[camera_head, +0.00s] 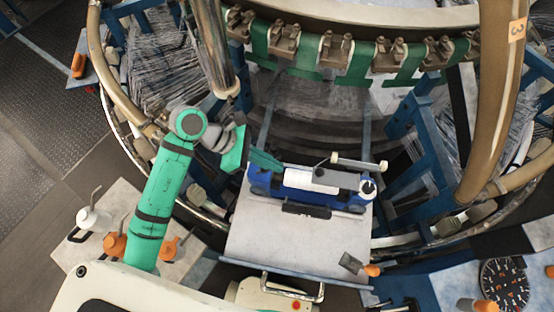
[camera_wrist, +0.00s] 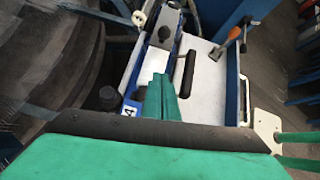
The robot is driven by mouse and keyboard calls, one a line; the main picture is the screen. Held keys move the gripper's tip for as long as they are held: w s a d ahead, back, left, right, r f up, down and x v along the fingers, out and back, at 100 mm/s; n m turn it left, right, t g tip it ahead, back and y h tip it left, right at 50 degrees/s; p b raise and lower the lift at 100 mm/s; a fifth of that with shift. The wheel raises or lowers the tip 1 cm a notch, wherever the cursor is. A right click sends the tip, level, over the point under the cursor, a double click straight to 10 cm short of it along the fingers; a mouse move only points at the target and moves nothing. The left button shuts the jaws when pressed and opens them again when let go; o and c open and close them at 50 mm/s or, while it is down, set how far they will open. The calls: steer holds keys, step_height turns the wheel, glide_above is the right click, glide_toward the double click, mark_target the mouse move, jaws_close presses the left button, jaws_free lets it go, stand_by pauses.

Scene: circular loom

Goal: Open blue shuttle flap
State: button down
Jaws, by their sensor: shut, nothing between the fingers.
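The blue shuttle (camera_head: 312,187) lies across the back part of a grey-white plate, with a white cylinder on it and a round black-and-white end at its right. A bar with a pale roller (camera_head: 358,164) stands above its right half. My gripper (camera_head: 265,161) is green, shut and empty, with its tips at the shuttle's left end; I cannot tell whether they touch it. The flap cannot be told apart clearly, and my fingers hide part of the shuttle.
The plate (camera_head: 262,236) has a black handle (camera_head: 306,210) and a scraper with an orange handle (camera_head: 371,270). Blue loom frames (camera_head: 408,150) stand at both sides. A tan curved pipe (camera_head: 497,110) rises at right. A metal post (camera_head: 214,50) hangs near my wrist.

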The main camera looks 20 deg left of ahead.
mark_target(315, 176)
steer(key=x, duration=0.6)
steer(key=shift+d+f, duration=0.2)
steer(key=d, duration=0.1)
steer(key=d+r, duration=0.1)
steer(key=shift+w+d, duration=0.4)
steer(key=shift+w+d+r, duration=0.1)
steer(key=shift+d+r, duration=0.25)
steer(key=shift+d, duration=0.05)
steer(key=shift+r, duration=0.1)
